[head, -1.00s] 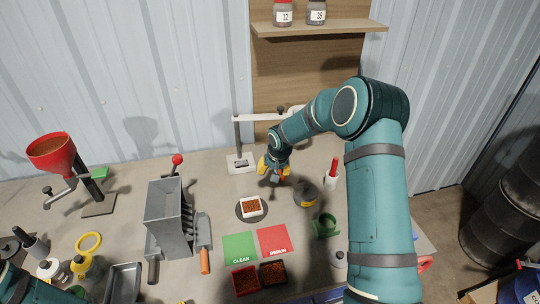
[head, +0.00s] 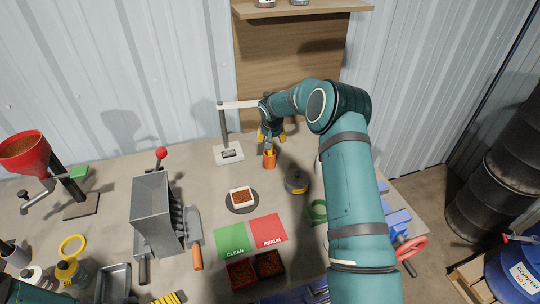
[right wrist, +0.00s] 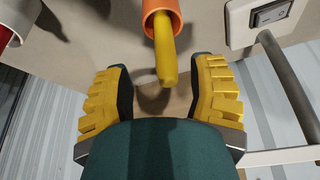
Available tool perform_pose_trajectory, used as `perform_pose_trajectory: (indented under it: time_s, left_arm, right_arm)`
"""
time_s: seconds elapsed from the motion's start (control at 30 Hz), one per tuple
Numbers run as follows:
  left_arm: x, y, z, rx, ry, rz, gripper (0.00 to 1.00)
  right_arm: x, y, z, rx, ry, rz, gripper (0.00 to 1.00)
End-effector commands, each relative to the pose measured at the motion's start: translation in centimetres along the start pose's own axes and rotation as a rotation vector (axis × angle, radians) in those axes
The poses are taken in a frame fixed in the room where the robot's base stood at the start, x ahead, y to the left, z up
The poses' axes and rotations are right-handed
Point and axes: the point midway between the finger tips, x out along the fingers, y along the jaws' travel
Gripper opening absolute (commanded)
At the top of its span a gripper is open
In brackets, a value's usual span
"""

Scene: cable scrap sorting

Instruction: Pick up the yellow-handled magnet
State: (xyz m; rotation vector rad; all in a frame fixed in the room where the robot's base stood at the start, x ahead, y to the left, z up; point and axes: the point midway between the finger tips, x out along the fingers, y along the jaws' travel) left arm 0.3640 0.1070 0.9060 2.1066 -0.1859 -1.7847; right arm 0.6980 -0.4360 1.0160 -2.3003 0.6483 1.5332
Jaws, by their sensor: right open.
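The yellow handle (head: 269,152) stands up out of an orange cup (head: 269,161) at the back middle of the bench. In the right wrist view the yellow handle (right wrist: 166,50) sticks out of the orange cup (right wrist: 162,12). Its lower part is hidden in the cup. My right gripper (head: 271,137) is just above it, fingers down. In the right wrist view my right gripper (right wrist: 160,68) is open, with the handle's end between its fingertips and gaps on both sides. A yellow ridged piece (head: 166,298) at the bottom edge looks like my left gripper, mostly cut off.
A grey stand (head: 228,152) with a horizontal arm is close left of the cup. A dark round weight (head: 296,182) is in front right. A white dish (head: 241,197) of granules, green and red mats (head: 267,230) and a metal hopper (head: 153,210) stand nearer.

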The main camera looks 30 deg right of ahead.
Motion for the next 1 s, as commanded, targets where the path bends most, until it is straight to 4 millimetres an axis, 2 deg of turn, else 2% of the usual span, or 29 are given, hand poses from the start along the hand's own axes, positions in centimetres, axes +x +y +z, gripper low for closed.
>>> perform_pose_trajectory:
  time_s: [0.3,0.63,0.67,0.8,0.83,1.0]
  left_arm:
    - [0.7,-0.2,0.1,0.0,0.0,-0.001,1.0]
    - [0.8,-0.2,0.1,0.0,0.0,-0.002,1.0]
    - [0.8,-0.2,0.1,0.0,0.0,-0.002,1.0]
    - [0.8,-0.2,0.1,0.0,0.0,-0.002,1.0]
    - [0.8,-0.2,0.1,0.0,0.0,-0.002,1.0]
    - [0.8,-0.2,0.1,0.0,0.0,-0.001,1.0]
  right_arm:
    - [4.4,-0.7,0.4,0.002,-0.003,0.0,0.56]
    - [4.8,-0.7,0.3,0.0,-0.002,0.0,0.56]
    - [4.8,-0.7,0.3,0.0,-0.002,0.0,0.52]
    - [4.8,-0.7,0.3,0.0,-0.002,0.0,0.02]
    - [4.8,-0.7,0.3,0.0,-0.002,0.0,0.0]
    - [4.8,-0.7,0.3,0.0,-0.002,0.0,0.0]
